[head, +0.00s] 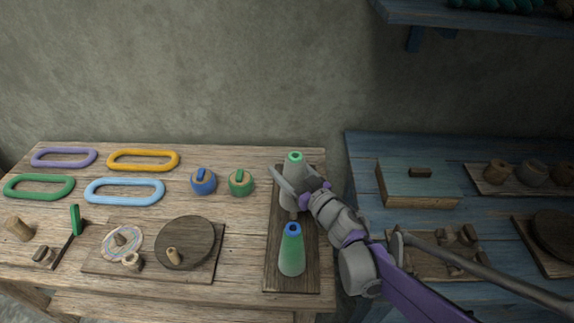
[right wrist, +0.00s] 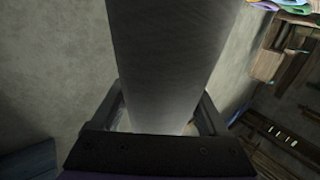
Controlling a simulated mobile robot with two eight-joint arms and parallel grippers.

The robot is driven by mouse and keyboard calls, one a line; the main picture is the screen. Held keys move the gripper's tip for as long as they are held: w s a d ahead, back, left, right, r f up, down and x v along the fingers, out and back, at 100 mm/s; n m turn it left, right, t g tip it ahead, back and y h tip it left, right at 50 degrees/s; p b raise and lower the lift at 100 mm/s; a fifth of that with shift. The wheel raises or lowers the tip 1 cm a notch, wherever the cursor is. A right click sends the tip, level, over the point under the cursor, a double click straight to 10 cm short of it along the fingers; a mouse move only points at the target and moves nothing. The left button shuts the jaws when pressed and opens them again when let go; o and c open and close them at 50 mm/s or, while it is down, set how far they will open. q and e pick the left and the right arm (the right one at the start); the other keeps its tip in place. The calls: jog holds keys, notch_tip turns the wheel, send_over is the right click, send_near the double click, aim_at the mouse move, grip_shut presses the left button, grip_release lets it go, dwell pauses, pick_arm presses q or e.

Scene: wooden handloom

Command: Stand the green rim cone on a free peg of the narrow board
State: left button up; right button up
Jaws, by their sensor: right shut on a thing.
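The green rim cone (head: 293,160), pale grey with a green top, is upright between the fingers of my right gripper (head: 295,184). In the right wrist view its grey body (right wrist: 165,60) fills the space between the fingers. The cone is over the far half of the narrow board (head: 279,255), a dark wooden strip along the table's right edge. A small peg-like piece shows just below the cone; I cannot tell whether the cone's base touches the board. A green cone with a blue rim (head: 291,255) stands on the board's near half. My left gripper is not in view.
Left of the board are a green pot (head: 241,183), a blue pot (head: 203,182) and a dark round disc (head: 185,243) on a square board. Several oval rings lie farther left. A blue table (head: 360,165) with a wooden box (head: 415,190) stands right, across a gap.

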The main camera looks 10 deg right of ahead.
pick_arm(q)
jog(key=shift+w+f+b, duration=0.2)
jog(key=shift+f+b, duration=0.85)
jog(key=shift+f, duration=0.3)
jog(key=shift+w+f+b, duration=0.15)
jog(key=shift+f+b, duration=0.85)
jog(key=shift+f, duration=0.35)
pick_arm(e)
jog(key=shift+f, duration=3.3)
jog(key=o, duration=1.6)
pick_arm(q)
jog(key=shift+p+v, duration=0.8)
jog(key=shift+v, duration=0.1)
pick_arm(e)
jog(key=v, duration=1)
jog(key=shift+s+d, duration=0.15)
jog(key=shift+s, duration=0.2)
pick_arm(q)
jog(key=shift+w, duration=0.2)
